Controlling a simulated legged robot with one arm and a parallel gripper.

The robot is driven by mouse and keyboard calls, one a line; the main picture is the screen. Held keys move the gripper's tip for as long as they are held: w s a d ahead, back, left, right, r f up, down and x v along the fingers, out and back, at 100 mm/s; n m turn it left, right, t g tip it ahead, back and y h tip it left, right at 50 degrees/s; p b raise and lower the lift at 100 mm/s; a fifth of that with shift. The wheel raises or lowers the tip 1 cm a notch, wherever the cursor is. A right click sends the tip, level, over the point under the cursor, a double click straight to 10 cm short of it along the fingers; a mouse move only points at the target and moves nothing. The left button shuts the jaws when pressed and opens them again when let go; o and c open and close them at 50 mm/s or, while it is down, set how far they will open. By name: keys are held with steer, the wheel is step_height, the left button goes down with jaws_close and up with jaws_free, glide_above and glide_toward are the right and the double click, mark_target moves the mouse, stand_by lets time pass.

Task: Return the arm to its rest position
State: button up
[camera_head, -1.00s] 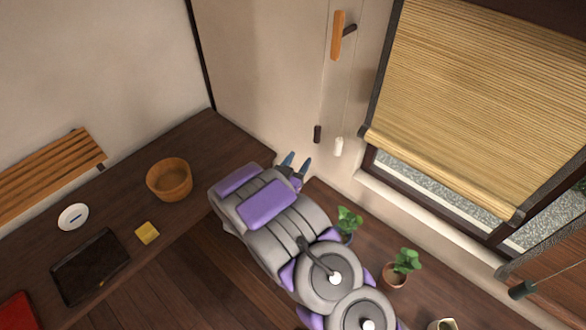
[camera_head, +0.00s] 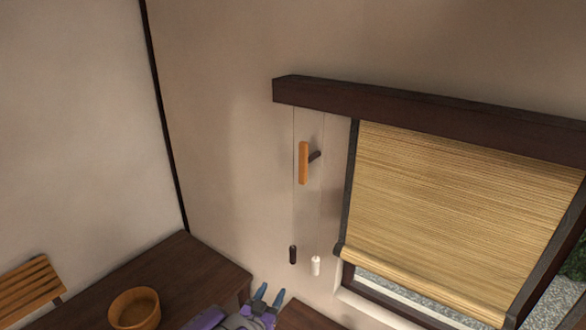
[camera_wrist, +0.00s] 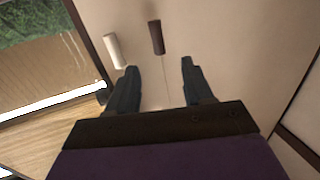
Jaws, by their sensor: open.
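My gripper (camera_head: 268,296) is at the bottom edge of the head view, near the wall corner below the two cord pulls. Its fingers are apart with nothing between them. In the wrist view my gripper (camera_wrist: 158,82) also shows its two dark fingers spread and empty. The white cord pull (camera_wrist: 113,50) and the dark cord pull (camera_wrist: 156,37) hang beyond the fingertips there. Most of my arm is below the head view.
A bamboo blind (camera_head: 450,215) hangs partly lowered over the window. An orange cleat (camera_head: 303,163) is on the wall beside it. A wooden bowl (camera_head: 134,309) stands on the dark counter (camera_head: 180,265), with a slatted wooden rack (camera_head: 28,290) at the left.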

steer(key=s+d+r+n+g+y+b, duration=0.1)
steer(key=s+d+r+g+y+b, duration=0.25)
steer(key=s+g, duration=0.25)
steer(key=s+d+r+n+g+y+b, duration=0.25)
steer(key=s+d+r+g+y, duration=0.2)
steer(key=s, duration=0.25)
steer(key=s+d+g+h+b, duration=0.1)
steer(key=s+d, duration=0.4)
steer(key=s, duration=0.5)
steer(key=s+d+g+b, duration=0.2)
steer(key=s+d+g, duration=0.2)
steer(key=s, duration=0.6)
steer(key=s+d+r+g+h+b, duration=0.1)
steer(key=s+d+g, duration=0.2)
steer(key=s+d, duration=0.3)
steer(key=s, duration=0.4)
steer(key=shift+h+b, duration=0.3)
steer(key=shift+c, duration=0.2)
